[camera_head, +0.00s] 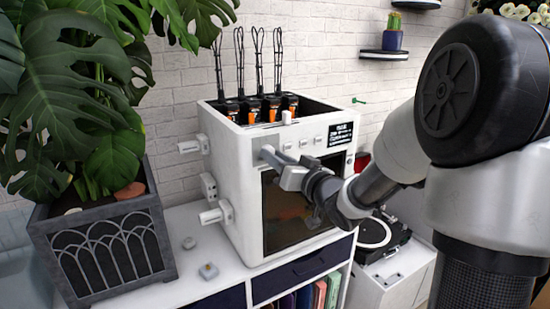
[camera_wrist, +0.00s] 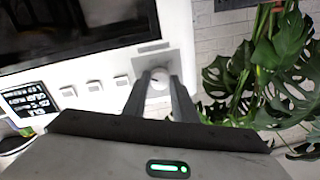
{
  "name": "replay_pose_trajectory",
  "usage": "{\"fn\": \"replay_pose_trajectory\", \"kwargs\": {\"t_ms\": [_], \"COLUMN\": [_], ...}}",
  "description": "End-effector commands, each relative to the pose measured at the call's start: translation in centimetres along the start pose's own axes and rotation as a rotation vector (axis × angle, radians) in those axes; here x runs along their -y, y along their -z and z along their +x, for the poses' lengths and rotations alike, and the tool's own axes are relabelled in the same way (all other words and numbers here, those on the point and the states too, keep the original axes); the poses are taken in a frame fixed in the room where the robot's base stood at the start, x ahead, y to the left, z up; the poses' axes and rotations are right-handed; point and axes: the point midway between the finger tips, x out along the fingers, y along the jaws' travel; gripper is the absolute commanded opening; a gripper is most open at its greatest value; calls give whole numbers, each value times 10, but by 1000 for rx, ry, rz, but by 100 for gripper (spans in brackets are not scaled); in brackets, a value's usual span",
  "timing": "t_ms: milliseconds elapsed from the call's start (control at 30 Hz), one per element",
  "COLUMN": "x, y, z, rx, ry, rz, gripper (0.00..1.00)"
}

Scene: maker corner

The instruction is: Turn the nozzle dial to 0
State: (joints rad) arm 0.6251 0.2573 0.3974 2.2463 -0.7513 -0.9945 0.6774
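The white machine (camera_head: 228,165) stands on the white cabinet, with a dark front window and a row of small controls above it. The round white nozzle dial (camera_wrist: 158,77) sits on a grey plate at the end of that row in the wrist view, with a dark mark on its face. My gripper (camera_wrist: 160,84) is at the dial, one finger on either side of it. I cannot tell whether the fingers touch it. In the head view my gripper (camera_head: 268,156) reaches the machine's upper front left corner and hides the dial. The dial's numbers are not readable.
Several white buttons (camera_wrist: 94,86) and a black label (camera_wrist: 29,99) line the same panel. Spools or tools with orange parts (camera_head: 262,106) stand in the machine's top. A large potted plant (camera_head: 105,240) is at left. A turntable-like device (camera_head: 372,235) stands at right.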

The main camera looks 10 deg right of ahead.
Motion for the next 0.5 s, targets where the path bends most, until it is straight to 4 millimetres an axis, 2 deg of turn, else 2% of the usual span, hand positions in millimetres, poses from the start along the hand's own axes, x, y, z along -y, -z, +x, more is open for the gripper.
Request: {"fn": "replay_pose_trajectory", "kwargs": {"t_ms": [267,500], "x": [0,0], "y": [-1,-1], "z": [0,0], "rx": [1,5], "ry": [0,-2], "rz": [-27,-148], "gripper": [3,3]}}
